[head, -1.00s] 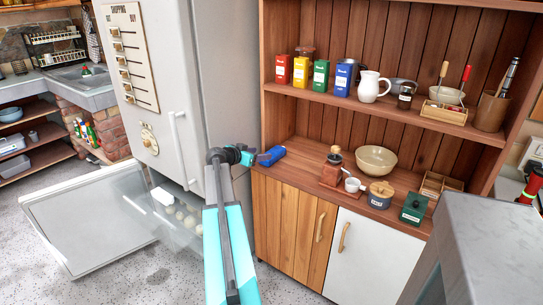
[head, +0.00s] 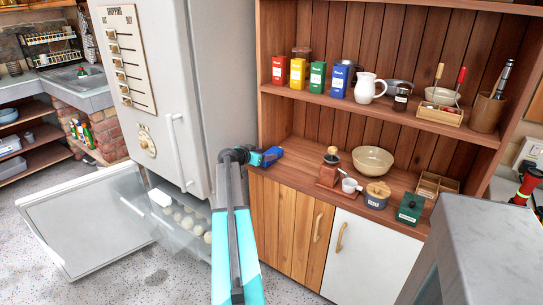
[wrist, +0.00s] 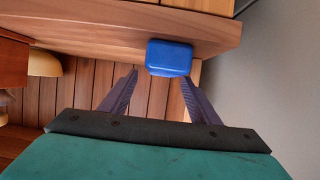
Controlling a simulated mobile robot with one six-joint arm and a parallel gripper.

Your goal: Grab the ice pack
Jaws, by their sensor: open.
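The blue ice pack (head: 272,155) lies at the left end of the wooden cabinet's counter, near its edge. My gripper (head: 259,157) is right at it from the left, and partly covers it. In the wrist view the ice pack shows as a rounded blue block (wrist: 168,57) ahead of and between the tips of my gripper (wrist: 159,77). The two fingers are spread apart, with nothing clamped between them. I cannot tell whether a finger touches the pack.
The fridge (head: 165,90) stands left of the cabinet, with its lower door (head: 80,220) open and a clear drawer (head: 180,245) out. A grinder (head: 330,168), a bowl (head: 373,160) and jars stand further right on the counter. A shelf (head: 380,112) runs above.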

